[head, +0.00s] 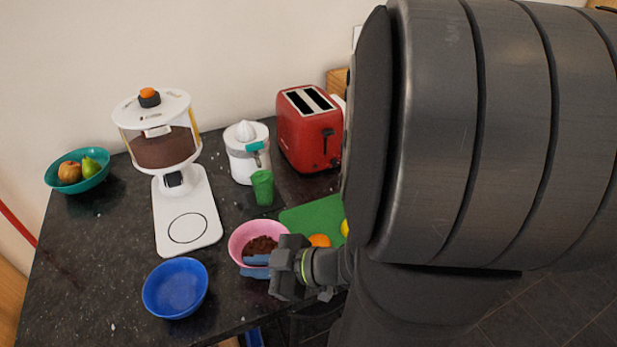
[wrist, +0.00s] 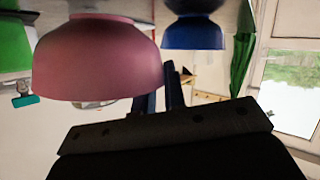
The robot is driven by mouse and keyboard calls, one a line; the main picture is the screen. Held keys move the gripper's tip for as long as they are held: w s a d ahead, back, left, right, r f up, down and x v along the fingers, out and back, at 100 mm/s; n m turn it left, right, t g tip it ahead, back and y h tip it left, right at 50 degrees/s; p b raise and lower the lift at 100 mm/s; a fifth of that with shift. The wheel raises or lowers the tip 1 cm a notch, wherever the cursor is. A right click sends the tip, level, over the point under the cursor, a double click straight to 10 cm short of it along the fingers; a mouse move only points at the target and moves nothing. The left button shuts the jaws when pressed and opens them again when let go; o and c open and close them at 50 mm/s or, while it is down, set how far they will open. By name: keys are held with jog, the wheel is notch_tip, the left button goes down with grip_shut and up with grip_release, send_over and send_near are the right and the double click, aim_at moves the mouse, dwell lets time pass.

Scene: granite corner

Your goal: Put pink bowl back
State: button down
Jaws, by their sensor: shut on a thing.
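The pink bowl (head: 239,238) is right of the blue bowl in the head view, with brown crumbly stuff (head: 261,246) inside. My gripper (head: 256,266) is shut on the near side of the pink bowl, its blue fingers at the rim. The wrist view looks upside down; there the pink bowl (wrist: 100,55) fills the upper left, and my gripper's fingers (wrist: 160,92) are narrowly spaced beside its edge. I cannot tell whether the bowl touches the counter.
A blue bowl (head: 175,288) stands at left front. A white dispenser (head: 185,215) with brown contents is behind it. A green cup (head: 262,187), juicer (head: 246,160), red toaster (head: 309,130) and green board (head: 315,217) with fruit are behind and right. A teal fruit bowl (head: 88,182) is far left.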

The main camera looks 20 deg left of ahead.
jog(key=shift+f, duration=1.4)
jog(key=c, duration=1.5)
grip_release()
jog(key=shift+d+r, duration=0.1)
jog(key=shift+d, duration=0.1)
jog(key=v, duration=1.1)
jog(key=shift+d, duration=0.3)
jog(key=shift+r, duration=0.1)
jog(key=shift+x, duration=5.5)
